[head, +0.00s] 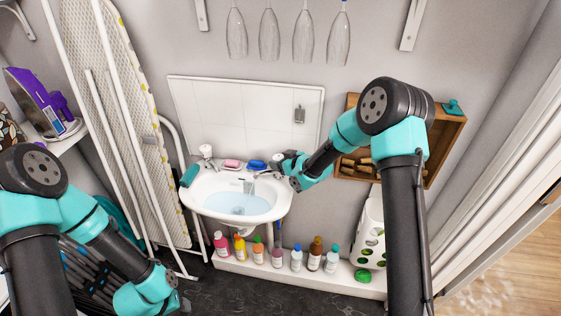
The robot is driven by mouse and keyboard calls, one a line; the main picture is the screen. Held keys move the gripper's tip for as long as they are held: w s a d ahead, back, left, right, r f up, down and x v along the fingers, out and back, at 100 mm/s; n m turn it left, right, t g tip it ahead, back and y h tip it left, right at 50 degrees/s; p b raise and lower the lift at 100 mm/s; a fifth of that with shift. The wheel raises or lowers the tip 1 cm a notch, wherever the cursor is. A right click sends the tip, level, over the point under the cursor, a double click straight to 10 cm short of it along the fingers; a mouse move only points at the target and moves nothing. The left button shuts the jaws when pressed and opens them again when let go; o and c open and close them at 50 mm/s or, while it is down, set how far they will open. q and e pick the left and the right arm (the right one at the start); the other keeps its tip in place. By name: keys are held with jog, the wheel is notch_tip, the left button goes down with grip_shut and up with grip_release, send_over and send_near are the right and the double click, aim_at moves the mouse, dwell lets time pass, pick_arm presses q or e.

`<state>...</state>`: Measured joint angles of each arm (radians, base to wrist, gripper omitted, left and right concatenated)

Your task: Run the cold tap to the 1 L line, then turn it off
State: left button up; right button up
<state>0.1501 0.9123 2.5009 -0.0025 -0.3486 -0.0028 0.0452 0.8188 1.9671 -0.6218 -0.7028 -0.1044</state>
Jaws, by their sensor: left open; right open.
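The white basin (196,193) is on the wall at the centre, with pale blue water (238,204) lying in it. A small grey marked plate (248,187) is on its inner back wall; its marks are too small to read. One white-topped tap (206,152) stands at the basin's back left. Another tap at the back right is largely hidden by my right gripper (277,163), which is open and close beside it; contact cannot be told. I cannot see which tap is cold or any clear stream. My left gripper (182,302) is open, low at the left, away from the basin.
Pink (232,163) and blue (256,164) items lie on the basin's back ledge. Several bottles (277,257) line the low shelf below. An ironing board (120,110) leans at left. A wooden wall box (430,165) is right of my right gripper.

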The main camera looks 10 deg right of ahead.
jog(key=c, duration=0.6)
jog(key=shift+a+m+t+h, duration=0.1)
jog(key=shift+m+t+h, duration=0.4)
jog(key=shift+m+h, duration=0.3)
jog(key=shift+r+m+h, duration=0.1)
jog(key=shift+m+h, duration=0.4)
jog(key=shift+h, duration=0.1)
jog(key=o, duration=0.6)
jog(key=shift+s, duration=0.15)
jog(key=v, duration=1.7)
jog(key=shift+s, duration=0.2)
